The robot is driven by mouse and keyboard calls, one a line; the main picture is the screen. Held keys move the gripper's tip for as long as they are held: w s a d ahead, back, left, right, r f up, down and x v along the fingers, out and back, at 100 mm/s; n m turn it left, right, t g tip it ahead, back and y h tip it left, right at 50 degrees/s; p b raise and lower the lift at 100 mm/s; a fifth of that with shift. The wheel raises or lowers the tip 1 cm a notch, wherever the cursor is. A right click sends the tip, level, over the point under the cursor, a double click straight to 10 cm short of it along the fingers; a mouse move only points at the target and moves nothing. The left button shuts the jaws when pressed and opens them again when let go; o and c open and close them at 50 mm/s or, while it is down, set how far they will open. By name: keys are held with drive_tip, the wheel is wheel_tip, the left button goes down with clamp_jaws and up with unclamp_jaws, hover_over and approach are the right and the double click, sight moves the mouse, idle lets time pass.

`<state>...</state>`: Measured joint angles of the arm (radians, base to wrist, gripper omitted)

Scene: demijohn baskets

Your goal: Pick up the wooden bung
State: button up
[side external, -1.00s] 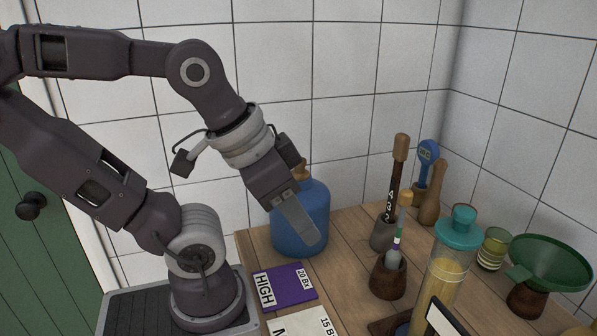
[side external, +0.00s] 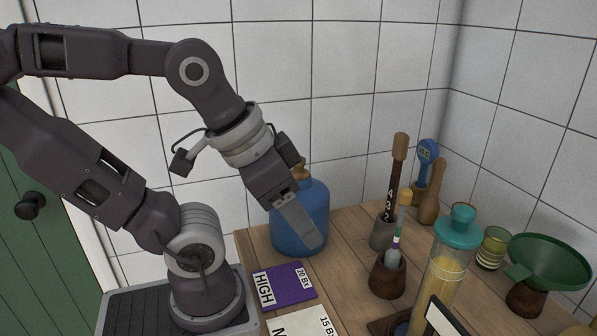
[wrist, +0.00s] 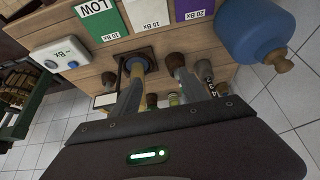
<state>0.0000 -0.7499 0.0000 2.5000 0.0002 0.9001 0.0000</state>
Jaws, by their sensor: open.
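The wooden bung appears to be the brown stopper (side external: 300,168) in the neck of the blue demijohn (side external: 313,205), partly hidden behind my wrist. In the wrist view the bung (wrist: 279,61) shows clearly at the right, on the blue vessel (wrist: 245,30). My gripper (side external: 312,240) is open and points down and to the right, in front of the demijohn in the side view. Its fingers overlap the vessel's body there; I cannot tell the gap. I see nothing held. In the wrist view the bung is off to the right of my gripper (wrist: 158,82).
A purple card (side external: 285,284) and a white card (side external: 306,325) lie near the front. A hydrometer stands in a wooden holder (side external: 387,276). A teal-capped cylinder (side external: 440,270) and a green funnel (side external: 550,258) stand farther right. Tiled walls close off the back and right.

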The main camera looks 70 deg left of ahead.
drive_tip(key=a+f+m+g+y, duration=0.3)
drive_tip(key=a+f+m+g, duration=0.1)
drive_tip(key=a+g, duration=0.15)
drive_tip(key=m+g+y, duration=0.4)
drive_tip(key=m+y, duration=0.8)
drive_tip(key=y, duration=0.1)
approach(302, 166)
drive_tip(key=shift+t, duration=0.25)
drive_tip(key=x, duration=0.4)
drive_tip(key=shift+a+f, duration=0.1)
drive_tip(key=shift+a, duration=0.5)
drive_tip(key=x, duration=0.6)
drive_tip(key=shift+s+a, duration=0.1)
drive_tip(key=shift+s, duration=0.15)
clamp_jaws()
